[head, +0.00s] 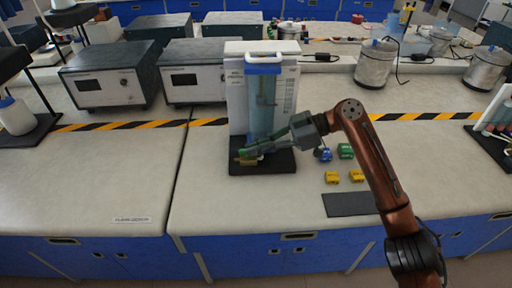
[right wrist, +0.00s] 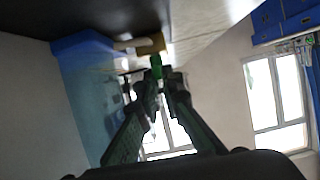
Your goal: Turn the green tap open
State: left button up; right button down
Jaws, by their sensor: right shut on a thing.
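The apparatus is a blue-tinted clear tank (head: 262,105) against a white back panel (head: 237,100), on a black base (head: 280,163). A brass-coloured tap body (head: 247,161) shows low at its front, and also in the right wrist view (right wrist: 151,45). The small green tap handle (right wrist: 157,66) sticks out from the brass body. My right gripper (head: 248,152) reaches in from the right, low in front of the tank. In the right wrist view its fingertips (right wrist: 163,82) are closed at the green handle, hiding part of it. My left gripper is not in view.
Green, blue and yellow small blocks (head: 332,177) lie right of the base, near a dark flat mat (head: 350,204). Metal canisters (head: 375,65) stand at back right. Grey boxed instruments (head: 104,86) stand at back left. The bench front left of the base is clear.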

jog(key=c, duration=2.1)
grip_release()
jog(key=shift+f, duration=0.1)
jog(key=v, duration=1.2)
